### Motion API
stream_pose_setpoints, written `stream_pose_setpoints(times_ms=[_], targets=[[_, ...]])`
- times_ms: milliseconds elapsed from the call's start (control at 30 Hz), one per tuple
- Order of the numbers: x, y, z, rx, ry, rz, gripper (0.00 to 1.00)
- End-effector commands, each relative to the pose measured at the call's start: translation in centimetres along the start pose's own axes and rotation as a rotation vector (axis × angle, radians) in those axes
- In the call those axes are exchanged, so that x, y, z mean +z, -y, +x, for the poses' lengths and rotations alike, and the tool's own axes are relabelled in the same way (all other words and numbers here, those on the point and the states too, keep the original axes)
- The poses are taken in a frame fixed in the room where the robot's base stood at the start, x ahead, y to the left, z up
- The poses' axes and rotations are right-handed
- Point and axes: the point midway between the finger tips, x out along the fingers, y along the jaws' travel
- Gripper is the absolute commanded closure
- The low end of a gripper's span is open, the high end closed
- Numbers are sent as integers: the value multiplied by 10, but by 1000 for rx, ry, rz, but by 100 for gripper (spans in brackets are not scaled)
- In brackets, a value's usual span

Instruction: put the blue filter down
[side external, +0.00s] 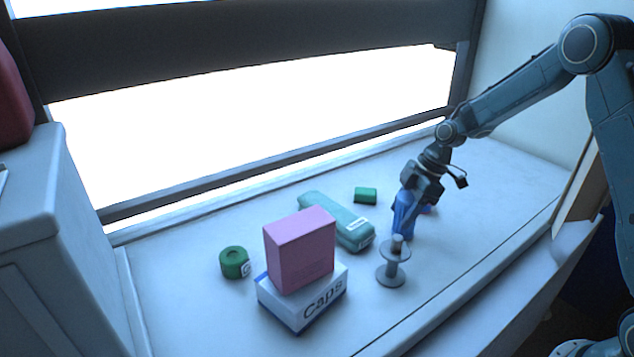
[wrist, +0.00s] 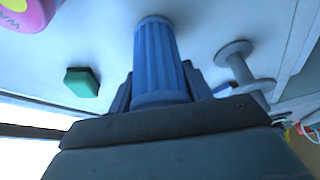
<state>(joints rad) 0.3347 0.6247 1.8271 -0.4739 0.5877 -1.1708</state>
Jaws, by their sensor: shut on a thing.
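The blue filter (side external: 404,217) is a ribbed blue cylinder below my gripper (side external: 407,196) in the side view. In the wrist view the ribbed filter (wrist: 160,62) sits between the two dark fingers of my gripper (wrist: 160,95), which is shut on it. The filter points down toward the white surface (side external: 190,310). Its lower end is close behind the grey spool, and I cannot tell whether it touches the surface.
The grey spool (side external: 391,271) stands just in front of the filter. A green block (side external: 365,195), teal case (side external: 340,222), green roll (side external: 234,262) and pink box (side external: 300,250) on a Caps box (side external: 320,301) lie leftward.

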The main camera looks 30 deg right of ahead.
Motion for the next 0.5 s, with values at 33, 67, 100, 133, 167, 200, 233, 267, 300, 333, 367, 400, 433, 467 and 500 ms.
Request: stream_pose_setpoints(times_ms=[33, 67, 100, 133, 167, 200, 233, 267, 300, 333, 367, 400, 433, 467, 500], targets=[[0, 0, 0, 1, 0, -1, 77], [0, 0, 0, 1, 0, -1, 77], [0, 0, 0, 1, 0, -1, 77], [0, 0, 0, 1, 0, 0, 77], [0, 0, 0, 1, 0, 0, 77], [0, 0, 0, 1, 0, 0, 77], [0, 0, 0, 1, 0, 0, 77], [0, 0, 0, 1, 0, 0, 77], [0, 0, 1, 0, 0, 0, 77], [1, 0, 2, 0, 0, 0, 77], [1, 0, 2, 0, 0, 0, 77], [1, 0, 3, 0, 0, 0, 77], [1, 0, 3, 0, 0, 0, 45], [1, 0, 3, 0, 0, 0, 39], [1, 0, 3, 0, 0, 0, 31]])
